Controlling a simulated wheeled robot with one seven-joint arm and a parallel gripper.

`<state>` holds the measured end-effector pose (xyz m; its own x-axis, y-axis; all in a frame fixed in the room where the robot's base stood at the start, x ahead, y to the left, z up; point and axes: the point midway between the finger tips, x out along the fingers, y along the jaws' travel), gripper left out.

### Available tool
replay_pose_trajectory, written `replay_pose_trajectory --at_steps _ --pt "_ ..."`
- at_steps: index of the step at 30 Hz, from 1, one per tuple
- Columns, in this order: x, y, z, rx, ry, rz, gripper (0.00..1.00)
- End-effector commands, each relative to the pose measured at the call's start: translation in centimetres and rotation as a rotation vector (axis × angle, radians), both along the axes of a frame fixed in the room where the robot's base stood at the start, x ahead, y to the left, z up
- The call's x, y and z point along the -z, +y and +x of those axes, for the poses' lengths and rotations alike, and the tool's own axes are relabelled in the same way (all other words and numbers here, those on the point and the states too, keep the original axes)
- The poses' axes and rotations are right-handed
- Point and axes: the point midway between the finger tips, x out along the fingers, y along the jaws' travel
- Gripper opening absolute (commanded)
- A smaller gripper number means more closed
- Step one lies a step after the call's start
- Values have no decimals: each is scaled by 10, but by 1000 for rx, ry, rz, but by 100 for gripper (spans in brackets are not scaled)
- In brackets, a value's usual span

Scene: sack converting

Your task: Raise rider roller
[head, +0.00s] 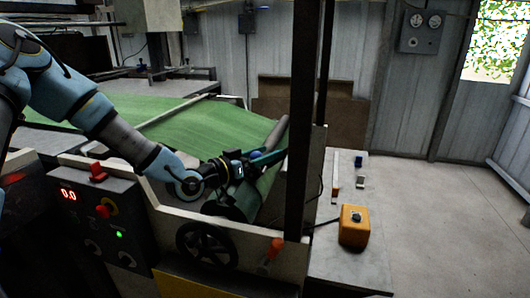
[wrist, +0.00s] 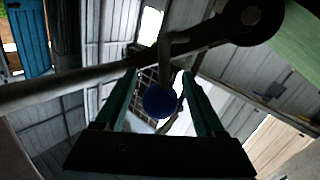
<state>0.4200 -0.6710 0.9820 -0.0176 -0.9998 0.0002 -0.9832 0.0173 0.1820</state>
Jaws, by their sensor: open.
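A dark blue ball knob (wrist: 159,101) on a grey bent lever (wrist: 178,45) sits between the fingers of my gripper (wrist: 163,80) in the wrist view. The teal fingers are open, one on each side of the knob, with gaps visible. In the head view my gripper (head: 277,156) reaches over the machine's near right corner, beside a grey roller (head: 276,133) at the end of the green web; I take this for the rider roller. The lever runs up to a dark round hub (wrist: 255,14) in the wrist view. Whether the roller touches the web is unclear.
A dark upright post (head: 303,120) stands just right of my gripper. A black handwheel (head: 206,245), an orange handle (head: 272,252) and a control panel (head: 105,215) reading 0.0 are on the near side. A yellow box (head: 354,226) sits on the right bench. Floor at right is clear.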

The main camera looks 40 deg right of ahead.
Motion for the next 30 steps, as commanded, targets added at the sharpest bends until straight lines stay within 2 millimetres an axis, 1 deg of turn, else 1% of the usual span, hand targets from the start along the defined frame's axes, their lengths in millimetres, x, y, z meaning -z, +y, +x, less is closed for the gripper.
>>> replay_pose_trajectory --at_steps 5,8,24,30 --pt "0 0 0 0 0 0 71" --pt "0 0 0 0 0 0 61" --pt "0 0 0 -1 0 0 0" --pt "0 0 0 -1 0 0 0"
